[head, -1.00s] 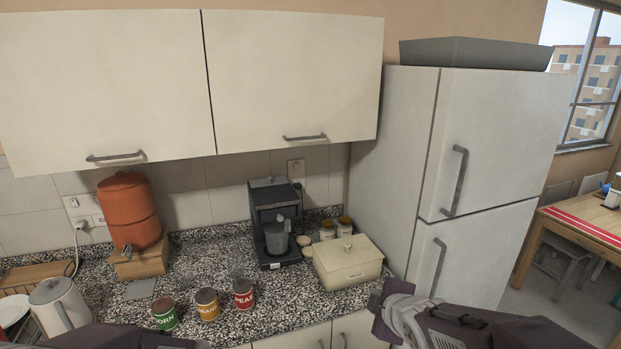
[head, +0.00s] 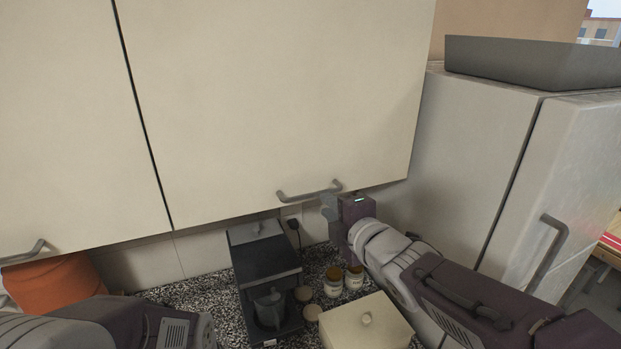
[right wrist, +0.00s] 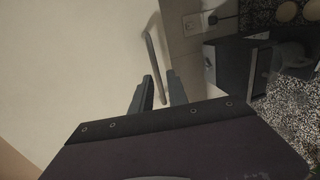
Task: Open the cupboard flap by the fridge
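The cream cupboard flap (head: 270,90) by the fridge is shut, with a grey bar handle (head: 308,192) along its lower edge. My right gripper (head: 328,205) is at the right end of this handle. In the right wrist view, the fingers of my right gripper (right wrist: 160,90) are apart, and the handle (right wrist: 152,55) runs down into the gap between them. I cannot tell whether either finger touches it. My left arm shows at the lower left of the head view, but its gripper is not in view.
The white fridge (head: 470,150) stands close right of my right arm, with a grey tray (head: 530,62) on top. Below the flap are a coffee machine (head: 262,270), jars (head: 333,282) and a cream lidded box (head: 365,328). Another flap (head: 60,130) is shut at left.

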